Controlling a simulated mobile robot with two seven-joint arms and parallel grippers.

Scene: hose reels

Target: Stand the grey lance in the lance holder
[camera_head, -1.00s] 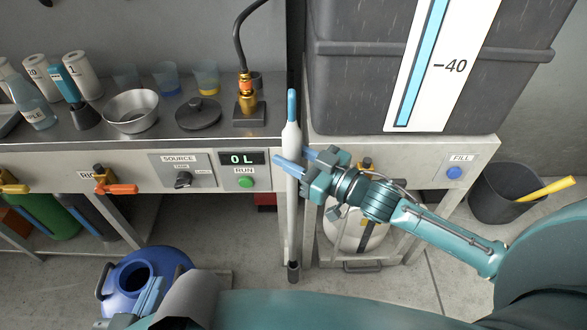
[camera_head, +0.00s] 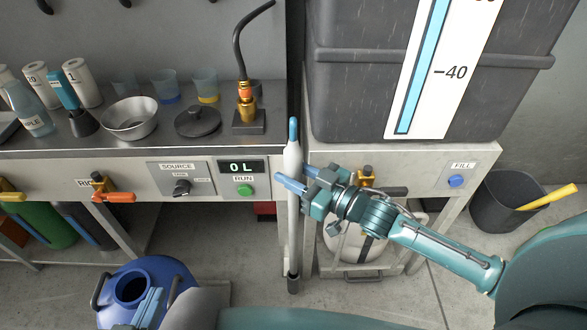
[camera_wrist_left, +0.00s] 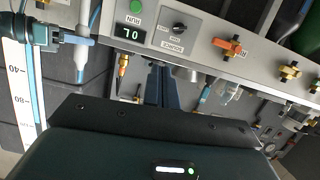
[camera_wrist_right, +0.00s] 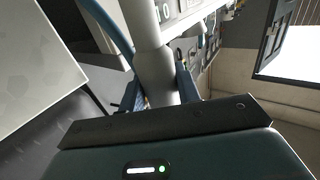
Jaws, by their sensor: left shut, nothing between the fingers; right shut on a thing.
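The grey lance (camera_head: 292,230) stands about upright in front of the gap between the bench and the tank stand. It has a thicker pale upper part and a blue tip. My right gripper (camera_head: 285,182) is shut on its upper shaft; the lance also shows between the fingers in the right wrist view (camera_wrist_right: 157,72). A short dark tube (camera_head: 293,284) is at the lance's lower end, seemingly the lance holder; how deep the lance sits in it I cannot tell. My left gripper (camera_head: 149,310) is shut and empty, low beside the blue jug; its fingers show in the left wrist view (camera_wrist_left: 160,88).
The steel bench (camera_head: 225,137) holds a bowl, a lid, cups and a brass hose fitting (camera_head: 247,108). The grey tank (camera_head: 355,100) stands on the right. A blue jug (camera_head: 168,272) is on the floor at left, a black bin (camera_head: 500,205) at far right.

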